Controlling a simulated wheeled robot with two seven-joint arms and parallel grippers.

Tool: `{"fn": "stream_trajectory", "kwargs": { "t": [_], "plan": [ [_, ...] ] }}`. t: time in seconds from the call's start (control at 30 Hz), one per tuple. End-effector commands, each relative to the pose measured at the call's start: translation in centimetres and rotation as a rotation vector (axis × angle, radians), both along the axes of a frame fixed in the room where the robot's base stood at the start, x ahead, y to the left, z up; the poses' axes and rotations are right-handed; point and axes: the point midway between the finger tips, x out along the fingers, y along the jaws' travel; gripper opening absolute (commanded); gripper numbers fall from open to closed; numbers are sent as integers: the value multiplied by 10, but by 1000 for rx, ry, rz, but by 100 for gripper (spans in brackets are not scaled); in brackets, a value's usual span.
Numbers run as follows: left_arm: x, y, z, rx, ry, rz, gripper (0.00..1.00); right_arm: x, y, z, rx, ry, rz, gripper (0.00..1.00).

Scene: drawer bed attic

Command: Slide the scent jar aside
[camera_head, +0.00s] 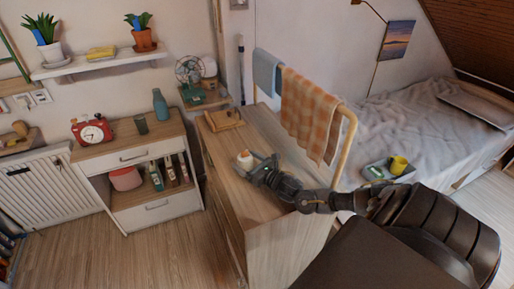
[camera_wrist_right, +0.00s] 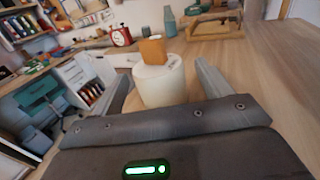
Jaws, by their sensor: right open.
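The scent jar (camera_head: 244,161) is small, round and white and stands upright on the wooden top of the drawer unit (camera_head: 270,207). An orange-brown piece shows at its top. In the right wrist view the jar (camera_wrist_right: 158,85) stands between the two fingers of my right gripper (camera_wrist_right: 163,88), with its lower part hidden by the gripper body. The gripper is open, and I cannot tell whether either finger touches the jar. In the head view my right gripper (camera_head: 258,170) reaches in from the right, low over the top. My left gripper is not in view.
A wooden object (camera_head: 224,119) lies farther back on the same top. A rail with a checked orange cloth (camera_head: 311,115) borders its right side. A lower cabinet with a red clock (camera_head: 92,131) stands to the left. The top in front of the jar is clear.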

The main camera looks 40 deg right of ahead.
Motion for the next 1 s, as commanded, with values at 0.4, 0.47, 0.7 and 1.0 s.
{"fn": "stream_trajectory", "kwargs": {
  "t": [0.4, 0.47, 0.7, 1.0],
  "plan": [
    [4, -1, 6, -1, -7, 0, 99, 32, 3, 0, 1, 0, 0, 77],
    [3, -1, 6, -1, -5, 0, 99, 32, 3, 0, 1, 0, 0, 77],
    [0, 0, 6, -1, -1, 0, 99, 32, 3, 0, 1, 0, 0, 66],
    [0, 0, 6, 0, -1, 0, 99, 32, 3, 0, 1, 0, 0, 26]
  ]
}}
